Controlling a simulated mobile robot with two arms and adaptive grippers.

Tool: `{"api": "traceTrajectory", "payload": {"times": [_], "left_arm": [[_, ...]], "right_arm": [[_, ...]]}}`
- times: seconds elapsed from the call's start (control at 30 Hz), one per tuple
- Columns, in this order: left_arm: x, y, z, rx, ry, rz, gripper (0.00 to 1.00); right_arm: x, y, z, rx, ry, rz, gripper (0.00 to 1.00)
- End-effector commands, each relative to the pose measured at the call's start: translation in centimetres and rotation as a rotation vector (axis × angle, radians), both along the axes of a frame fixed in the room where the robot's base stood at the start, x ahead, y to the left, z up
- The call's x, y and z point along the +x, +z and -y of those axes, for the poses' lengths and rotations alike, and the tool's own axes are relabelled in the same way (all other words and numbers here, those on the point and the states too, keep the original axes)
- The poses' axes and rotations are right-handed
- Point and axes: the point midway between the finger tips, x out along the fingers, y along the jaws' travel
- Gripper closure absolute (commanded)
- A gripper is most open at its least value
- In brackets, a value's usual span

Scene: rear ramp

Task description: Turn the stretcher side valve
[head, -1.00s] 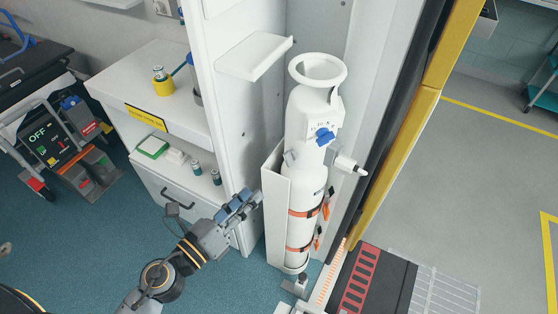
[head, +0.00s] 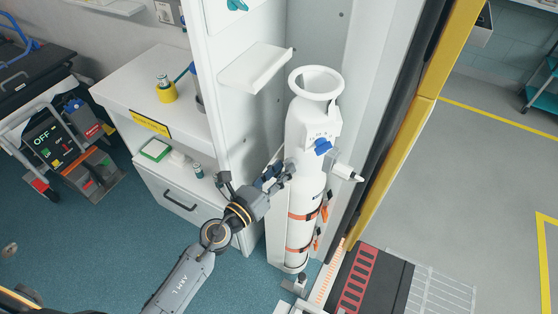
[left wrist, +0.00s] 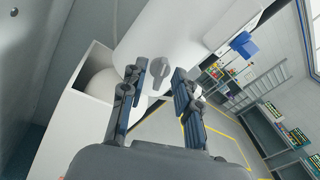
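A white gas cylinder (head: 303,180) stands upright in a white holder in the cabinet bay. A blue knob (head: 323,147) is on its front and also shows in the left wrist view (left wrist: 244,45). A small grey lever valve (left wrist: 158,74) is on the cylinder's side facing my left gripper. My left gripper (head: 277,174) is beside the cylinder's left side. In the left wrist view its two fingers (left wrist: 159,84) are apart, with the grey valve between and beyond them; I cannot tell if they touch it. In the head view the gripper hides this valve. My right gripper is not in view.
A white outlet fitting (head: 345,172) sticks out right of the cylinder. A white shelf (head: 255,68) juts out at upper left. A stretcher unit with an OFF display (head: 45,140) stands at far left. A yellow door post (head: 395,165) and ramp (head: 362,285) are at right.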

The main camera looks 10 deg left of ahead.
Motion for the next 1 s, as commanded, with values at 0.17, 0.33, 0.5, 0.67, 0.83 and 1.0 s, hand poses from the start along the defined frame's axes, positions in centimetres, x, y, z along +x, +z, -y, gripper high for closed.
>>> {"api": "traceTrajectory", "payload": {"times": [0.17, 0.33, 0.5, 0.67, 0.83, 1.0], "left_arm": [[0.97, 0.01, 0.54, 0.000, -0.001, 0.000, 0.69], [1.06, 0.00, 0.57, 0.000, -0.001, 0.000, 0.69], [1.04, -0.01, 0.56, 0.000, -0.001, 0.000, 0.83], [1.06, 0.00, 0.52, 0.000, 0.000, 0.001, 1.00], [1.09, 0.02, 0.49, -0.001, 0.000, 0.000, 1.00], [1.12, 0.08, 0.46, -0.022, 0.002, -0.009, 1.00]], "right_arm": [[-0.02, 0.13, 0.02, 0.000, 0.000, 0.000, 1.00], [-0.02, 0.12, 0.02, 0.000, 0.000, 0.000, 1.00], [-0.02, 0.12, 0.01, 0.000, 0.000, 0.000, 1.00], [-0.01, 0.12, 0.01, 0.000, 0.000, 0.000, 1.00], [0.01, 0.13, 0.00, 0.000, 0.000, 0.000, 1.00], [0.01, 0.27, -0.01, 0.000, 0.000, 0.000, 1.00]]}}
